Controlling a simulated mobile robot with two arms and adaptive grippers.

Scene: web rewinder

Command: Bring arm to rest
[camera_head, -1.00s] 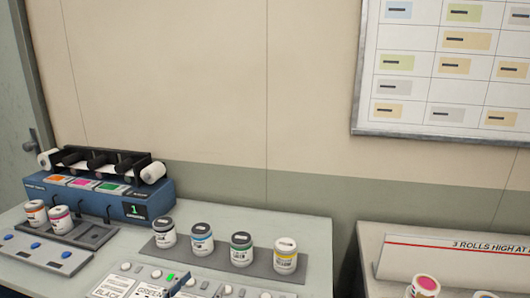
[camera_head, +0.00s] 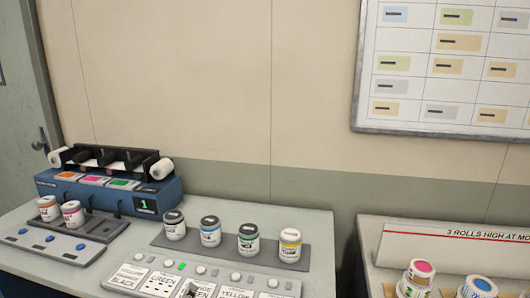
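Neither of my grippers can be made out in the head view. A small dark shape (camera_head: 189,290) shows at the bottom edge over the labelled panel (camera_head: 232,270); I cannot tell what it is. No arm of mine is clearly visible.
The grey table holds a blue machine (camera_head: 150,200) with a black rack (camera_head: 110,158), two jars on a dark tray (camera_head: 100,228), and several lidded jars on a grey strip (camera_head: 160,241). At right, a second table has a sign (camera_head: 440,240) and more rolls or jars (camera_head: 420,272). A chart board hangs above.

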